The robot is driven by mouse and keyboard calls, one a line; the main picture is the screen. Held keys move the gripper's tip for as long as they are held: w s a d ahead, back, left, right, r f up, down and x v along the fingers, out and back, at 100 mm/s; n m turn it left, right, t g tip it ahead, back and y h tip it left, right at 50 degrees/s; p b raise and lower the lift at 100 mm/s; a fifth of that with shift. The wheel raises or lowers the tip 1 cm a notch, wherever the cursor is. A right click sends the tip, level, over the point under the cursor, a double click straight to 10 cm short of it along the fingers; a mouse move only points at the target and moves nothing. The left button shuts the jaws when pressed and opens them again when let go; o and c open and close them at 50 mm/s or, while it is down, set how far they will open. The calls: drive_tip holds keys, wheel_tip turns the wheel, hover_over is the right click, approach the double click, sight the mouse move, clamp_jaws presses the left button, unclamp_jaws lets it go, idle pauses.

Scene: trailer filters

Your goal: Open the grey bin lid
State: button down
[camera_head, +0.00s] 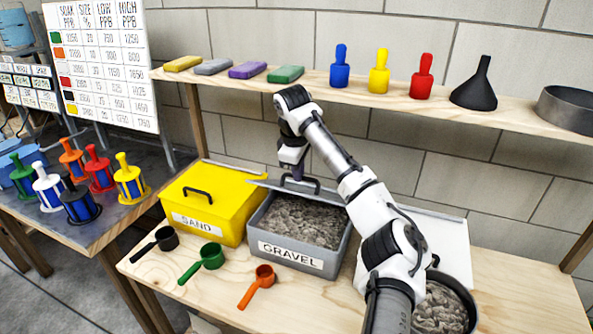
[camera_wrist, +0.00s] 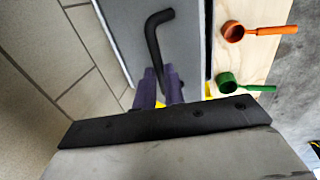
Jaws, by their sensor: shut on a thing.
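The grey bin (camera_head: 262,252), labelled GRAVEL, stands on the wooden bench with grey gravel showing inside. Its grey lid (camera_head: 335,197) is at the bin's back edge, off most of the opening. The lid's dark bent handle (camera_head: 312,181) is at my gripper (camera_head: 291,160). In the wrist view, the grey lid (camera_wrist: 118,25) fills the upper middle, and my gripper's purple fingers (camera_wrist: 160,88) are shut on the handle (camera_wrist: 155,42). The lid's exact tilt is hard to tell.
A closed yellow SAND bin (camera_head: 209,200) stands to the left. Black (camera_head: 166,238), green (camera_head: 212,255) and orange (camera_head: 264,275) scoops lie in front. A dark round pot (camera_head: 440,305) of gravel is at right. A shelf (camera_head: 365,94) with sponges and bottles runs above.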

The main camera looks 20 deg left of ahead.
drive_tip(key=shift+w+d+f, duration=0.15)
drive_tip(key=shift+w+f, duration=0.2)
drive_tip(key=c, duration=1.9)
unclamp_jaws()
drive_tip(key=o, duration=0.4)
drive_tip(key=shift+w+f, duration=0.35)
drive_tip(key=shift+f, duration=0.05)
drive_tip(key=shift+s+r, duration=0.3)
drive_tip(key=shift+r, duration=0.55)
drive_tip(key=b+v, duration=0.1)
drive_tip(key=v, duration=1.2)
drive_tip(key=shift+b, duration=0.35)
